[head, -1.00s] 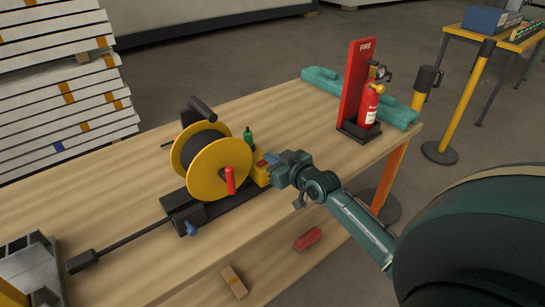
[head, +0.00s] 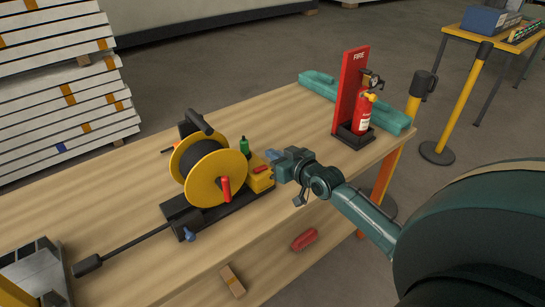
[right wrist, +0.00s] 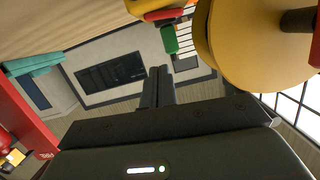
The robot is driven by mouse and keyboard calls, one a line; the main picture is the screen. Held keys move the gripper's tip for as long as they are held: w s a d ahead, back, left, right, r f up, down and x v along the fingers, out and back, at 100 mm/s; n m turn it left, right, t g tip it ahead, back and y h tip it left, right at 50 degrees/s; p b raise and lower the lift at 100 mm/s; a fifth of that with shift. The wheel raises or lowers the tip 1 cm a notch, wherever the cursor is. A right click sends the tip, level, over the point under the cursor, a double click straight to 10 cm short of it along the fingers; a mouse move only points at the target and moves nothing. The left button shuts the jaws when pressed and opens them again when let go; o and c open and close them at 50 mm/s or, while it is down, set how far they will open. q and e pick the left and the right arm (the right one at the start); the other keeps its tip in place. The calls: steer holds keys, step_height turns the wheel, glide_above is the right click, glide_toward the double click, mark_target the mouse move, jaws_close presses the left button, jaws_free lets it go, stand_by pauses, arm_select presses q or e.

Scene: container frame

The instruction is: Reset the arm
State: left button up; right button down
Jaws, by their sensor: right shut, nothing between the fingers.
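My right arm comes in from the right in the head view. Its dark teal gripper (head: 274,160) hangs over the table beside the yellow block at the reel's right end. In the right wrist view the two dark fingers (right wrist: 158,84) are together with nothing between them. The yellow cable reel (head: 217,172) stands to the left of the gripper; its yellow disc (right wrist: 255,45) fills the upper right of the wrist view. I cannot tell whether the gripper touches the yellow block. My left gripper is not in view.
A red fire extinguisher (head: 364,112) on its stand and a teal bar (head: 320,83) are at the table's far right. A red object (head: 304,239) lies below the wooden table (head: 120,190). Yellow posts stand beyond.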

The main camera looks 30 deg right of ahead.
steer(key=v, duration=0.8)
steer(key=shift+s, duration=0.25)
steer(key=s+a+f+n+g+y, duration=0.1)
steer(key=s+a+f+g, duration=0.1)
steer(key=s+a+f, duration=0.6)
steer(key=s+a+f+n+g, duration=0.1)
steer(key=s+a+f+g, duration=0.2)
steer(key=s+a+f, duration=0.6)
steer(key=a, duration=0.4)
steer(key=shift+s+n+y, duration=0.2)
steer(key=shift+n+y, duration=0.1)
steer(key=shift+y, duration=0.1)
